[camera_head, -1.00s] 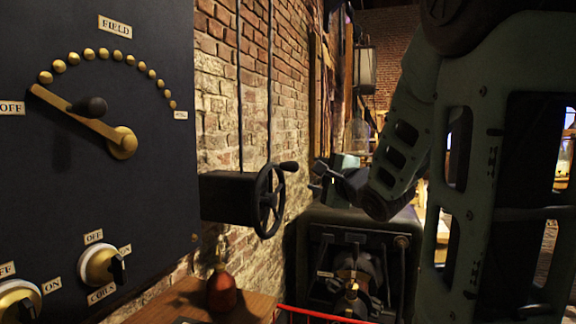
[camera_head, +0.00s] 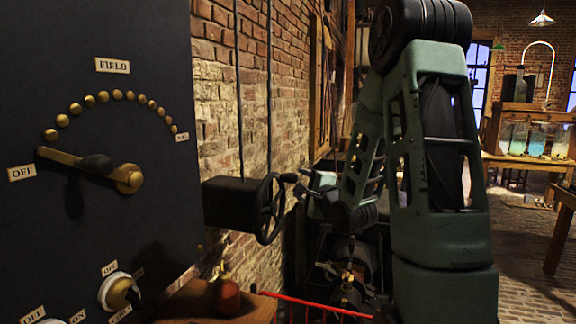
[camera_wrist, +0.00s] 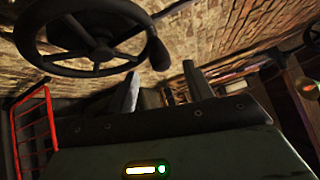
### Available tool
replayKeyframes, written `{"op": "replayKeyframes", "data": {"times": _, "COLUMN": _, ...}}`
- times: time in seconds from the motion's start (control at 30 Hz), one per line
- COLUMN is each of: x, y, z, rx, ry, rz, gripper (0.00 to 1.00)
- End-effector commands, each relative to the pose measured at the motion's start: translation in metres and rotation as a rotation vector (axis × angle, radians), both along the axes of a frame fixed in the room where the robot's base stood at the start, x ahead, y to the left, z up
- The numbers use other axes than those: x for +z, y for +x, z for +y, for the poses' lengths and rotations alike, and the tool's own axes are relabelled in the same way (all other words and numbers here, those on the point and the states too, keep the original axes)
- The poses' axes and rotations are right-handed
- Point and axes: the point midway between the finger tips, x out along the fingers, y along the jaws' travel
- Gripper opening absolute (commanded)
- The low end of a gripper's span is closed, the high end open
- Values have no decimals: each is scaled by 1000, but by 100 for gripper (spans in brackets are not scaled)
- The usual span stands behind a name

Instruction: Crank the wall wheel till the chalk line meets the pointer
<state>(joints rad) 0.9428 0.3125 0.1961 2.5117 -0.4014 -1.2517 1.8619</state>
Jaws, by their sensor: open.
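The dark spoked wall wheel (camera_head: 268,210) stands on the side of a black box (camera_head: 230,203) against the brick wall. Its crank handle (camera_head: 289,177) sticks out at the upper right of the rim. My gripper (camera_head: 302,187) is just right of the handle. In the wrist view the wheel (camera_wrist: 100,52) is at the upper left, with the handle knob (camera_wrist: 157,51) near the top middle. My gripper (camera_wrist: 160,88) is open there, its two fingers pointing up, with the knob beyond their tips. Nothing is held. I cannot make out the chalk line or the pointer.
A dark switch panel (camera_head: 100,235) with a brass lever fills the left. A red rail (camera_head: 315,304) crosses below my arm. A machine (camera_head: 352,270) sits behind it. Open floor lies at the right.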

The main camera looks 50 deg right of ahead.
Motion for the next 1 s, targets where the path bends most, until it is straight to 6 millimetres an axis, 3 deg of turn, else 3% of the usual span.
{"op": "replayKeyframes", "data": {"times": 0.17, "x": 4, "y": 7, "z": -1, "rx": -4, "ry": 1, "rz": 5, "gripper": 51}}
{"op": "replayKeyframes", "data": {"times": 0.4, "x": 1, "y": 54, "z": -20, "rx": -4, "ry": -2, "rz": 1, "gripper": 51}}
{"op": "replayKeyframes", "data": {"times": 0.6, "x": 0, "y": 77, "z": -30, "rx": -4, "ry": -2, "rz": 2, "gripper": 51}}
{"op": "replayKeyframes", "data": {"times": 1.0, "x": -1, "y": 85, "z": -33, "rx": -6, "ry": -2, "rz": 2, "gripper": 51}}
